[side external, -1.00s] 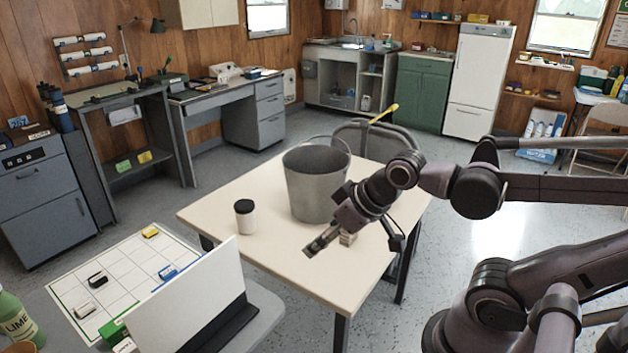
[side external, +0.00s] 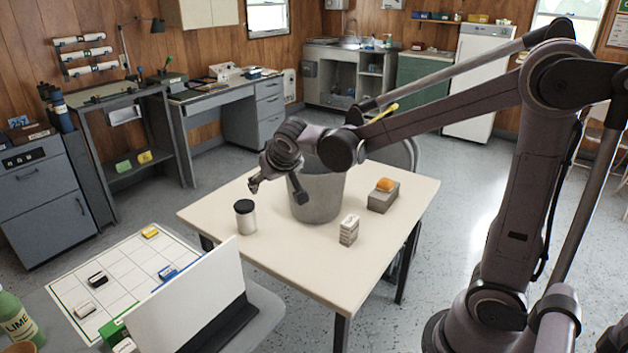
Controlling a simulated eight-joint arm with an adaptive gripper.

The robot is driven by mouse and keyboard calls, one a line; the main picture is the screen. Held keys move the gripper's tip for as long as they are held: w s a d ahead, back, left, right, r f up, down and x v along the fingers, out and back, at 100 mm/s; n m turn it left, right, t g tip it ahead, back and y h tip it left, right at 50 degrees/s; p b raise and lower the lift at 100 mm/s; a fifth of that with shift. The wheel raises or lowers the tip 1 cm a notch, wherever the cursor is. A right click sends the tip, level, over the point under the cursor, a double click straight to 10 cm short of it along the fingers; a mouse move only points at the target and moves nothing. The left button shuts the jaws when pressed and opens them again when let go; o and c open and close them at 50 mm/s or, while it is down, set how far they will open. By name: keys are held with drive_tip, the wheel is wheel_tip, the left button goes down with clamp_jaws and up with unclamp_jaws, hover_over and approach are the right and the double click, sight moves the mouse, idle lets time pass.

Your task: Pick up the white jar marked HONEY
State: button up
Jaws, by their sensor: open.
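A white jar with a black lid (side external: 245,217) stands upright on the left part of the cream table. No HONEY lettering can be read on the side facing the camera. My gripper (side external: 254,184) is open and empty. In the picture it is just above and slightly right of the jar, apart from it, and in front of the grey bucket's left rim. My arm reaches in from the right, across the top of the bucket.
A grey metal bucket (side external: 318,195) stands right of the jar, close to it. A small carton (side external: 349,230) and a grey block (side external: 383,200) with an orange item (side external: 385,184) on it are farther right. The cream table's (side external: 290,256) front part is clear.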

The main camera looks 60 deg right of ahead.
drive_tip(key=w+d+f+m+h, duration=0.35)
drive_tip(key=w+f, duration=0.35)
drive_tip(key=w, duration=0.6)
drive_tip(key=m+h, duration=0.1)
hover_over(243, 210)
drive_tip(key=s, duration=0.1)
wheel_tip(243, 210, down, 6)
drive_tip(key=shift+m+t+h, duration=0.5)
drive_tip(key=shift+m+h, duration=0.35)
drive_tip(key=f, duration=0.2)
drive_tip(key=w+f, duration=0.1)
drive_tip(key=w+d+f, duration=0.1)
drive_tip(key=f, duration=0.1)
drive_tip(key=shift+f, duration=0.35)
drive_tip(key=shift+d+f, duration=0.15)
drive_tip(key=shift+f, duration=0.45)
drive_tip(key=shift+x, duration=2.55)
drive_tip(key=shift+r, duration=0.1)
drive_tip(key=c, duration=1.6)
drive_tip(key=shift+c, duration=0.3)
